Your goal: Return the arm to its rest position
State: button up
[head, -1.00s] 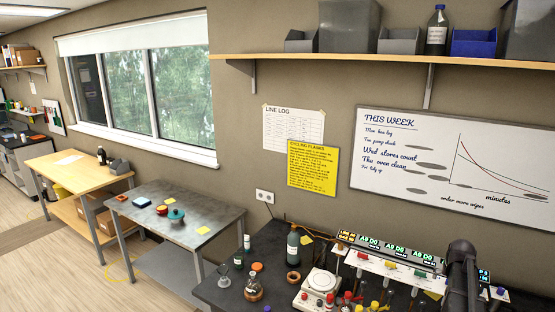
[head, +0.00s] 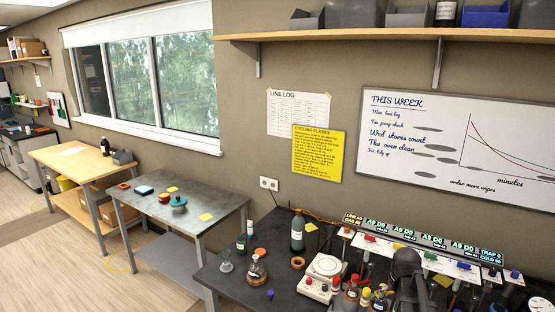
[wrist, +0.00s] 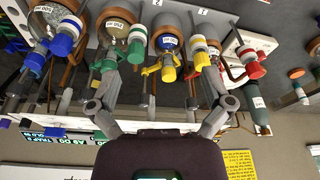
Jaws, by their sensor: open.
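My arm (head: 405,278) shows as a dark link at the lower right of the head view, over the front of the dark bench. My gripper (wrist: 160,84) shows in the wrist view with its two grey fingers spread wide and nothing held between them. Several stoppered flasks with coloured clips lie beyond the fingers. A flask with a yellow cap (wrist: 167,72) appears between the fingertips. Whether the fingers touch anything I cannot tell. The fingertips are not clear in the head view.
A row of lit displays (head: 420,236) and coloured valves runs along the back of the bench. A hotplate (head: 325,266), a green bottle (head: 297,232) and a small flask (head: 257,272) stand left of my arm. A wall shelf (head: 380,34) hangs above. A grey table (head: 160,212) stands further left.

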jog(key=s+a+f+n+g+b, duration=0.1)
jog(key=s+a+f+b, duration=0.4)
jog(key=a, duration=0.5)
jog(key=s+a+f+n+g+b, duration=0.1)
jog(key=s+a+f+b, duration=0.4)
jog(key=a, duration=0.5)
jog(key=s+f+n, duration=0.1)
jog(key=s+f, duration=0.1)
jog(key=s, duration=0.1)
jog(key=shift+f+y+b, duration=0.3)
jog(key=shift+y+b, duration=0.1)
